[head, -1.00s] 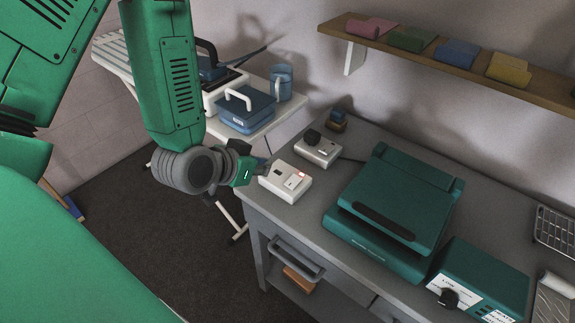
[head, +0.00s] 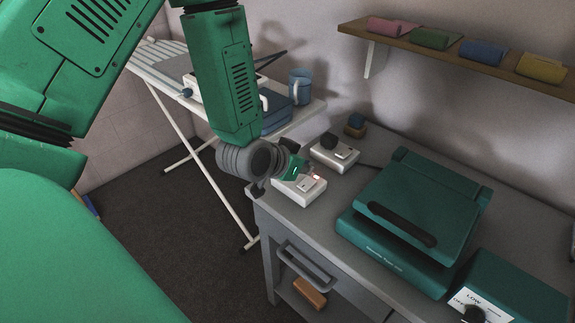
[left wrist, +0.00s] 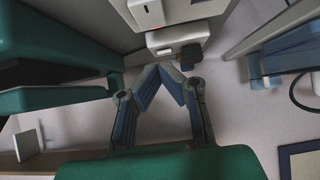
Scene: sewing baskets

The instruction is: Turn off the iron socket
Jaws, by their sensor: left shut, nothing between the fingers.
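Two white socket boxes sit on the grey table's left end. The near box (head: 312,193) has a switch that glows red; my gripper covers part of its top. The far box (head: 343,160) carries a black plug. My left gripper (head: 306,172) is at the near box, over its upper left side; I cannot tell whether it touches. In the left wrist view its fingers (left wrist: 167,70) meet at the tips with nothing between them. One white box (left wrist: 147,13) and the box with the black plug (left wrist: 165,42) show beyond them. My right gripper is not in view.
A teal press (head: 410,215) stands right of the boxes, with a teal control unit (head: 505,285) beyond it. An ironing board with a blue mug (head: 300,88) stands behind left. A shelf (head: 450,55) with folded cloths hangs on the wall.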

